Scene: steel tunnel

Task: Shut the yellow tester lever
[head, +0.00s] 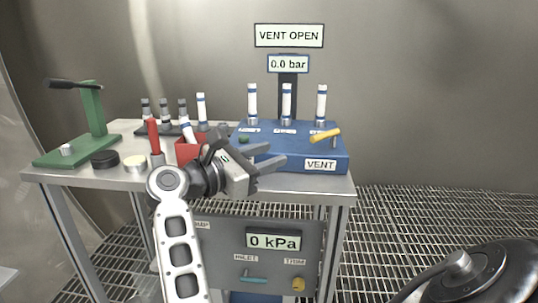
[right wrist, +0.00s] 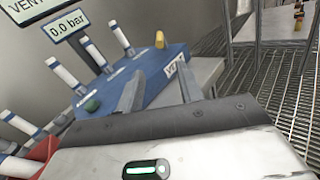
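The blue tester (head: 305,158) stands on the right part of the bench, with a VENT label on its front. Its yellow lever (head: 325,135) sits on top near the right end and lies aslant, its right end higher. The lever also shows in the right wrist view (right wrist: 159,40), beyond the fingers. My right gripper (head: 277,153) is open and empty, in front of the tester and left of the lever, apart from it. In the right wrist view its two fingers (right wrist: 160,70) are spread toward the tester. My left gripper is not in view.
Three white tubes (head: 287,103) stand on the tester. Signs read VENT OPEN (head: 289,35) and 0.0 bar (head: 288,64). A red bin (head: 188,150), a red-handled tool (head: 153,137) and a green stand (head: 94,112) are left. A 0 kPa panel (head: 285,262) hangs below.

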